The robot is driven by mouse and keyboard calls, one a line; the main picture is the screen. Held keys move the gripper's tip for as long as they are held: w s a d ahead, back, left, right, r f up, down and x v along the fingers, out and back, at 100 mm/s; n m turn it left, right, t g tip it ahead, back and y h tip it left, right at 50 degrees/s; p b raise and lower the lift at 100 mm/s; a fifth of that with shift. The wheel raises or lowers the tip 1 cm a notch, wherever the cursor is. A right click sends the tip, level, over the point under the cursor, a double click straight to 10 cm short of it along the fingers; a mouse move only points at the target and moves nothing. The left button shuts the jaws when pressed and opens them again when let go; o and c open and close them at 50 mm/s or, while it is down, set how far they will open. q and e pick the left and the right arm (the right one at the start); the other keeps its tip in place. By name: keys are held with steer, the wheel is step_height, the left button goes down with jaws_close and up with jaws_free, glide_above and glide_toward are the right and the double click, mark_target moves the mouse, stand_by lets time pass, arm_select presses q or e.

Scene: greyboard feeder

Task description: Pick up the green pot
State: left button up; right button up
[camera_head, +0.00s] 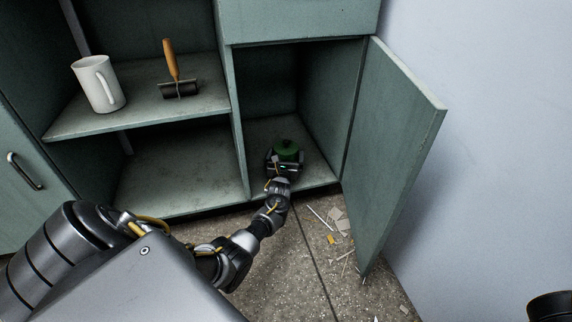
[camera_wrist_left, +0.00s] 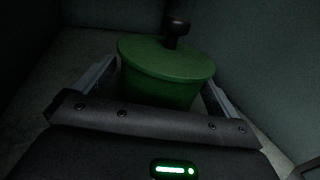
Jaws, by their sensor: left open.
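The green pot (camera_head: 287,149), with a lid and a dark knob, stands upright on the floor of the open right-hand cabinet compartment. In the left wrist view the pot (camera_wrist_left: 165,75) fills the middle, and its lower part is hidden behind the gripper body. My left gripper (camera_head: 284,160) reaches into the compartment at the front of the pot. In the left wrist view the open fingers of my left gripper (camera_wrist_left: 160,90) lie on either side of the pot, with the pot between them. My right gripper is not in view.
The cabinet door (camera_head: 397,150) stands open on the right, close to my arm's path. A white mug (camera_head: 98,84) and a wooden-handled roller (camera_head: 174,72) rest on the left shelf (camera_head: 140,114). Small debris (camera_head: 338,222) lies on the floor before the cabinet. The lower left compartment is empty.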

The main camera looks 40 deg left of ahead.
arm_select(q)
steer(key=shift+b+x, duration=0.55)
steer(key=shift+x, duration=0.4)
steer(key=shift+w+a, duration=0.1)
steer(key=shift+w, duration=0.05)
steer(key=c, duration=2.1)
steer(key=shift+r, duration=0.1)
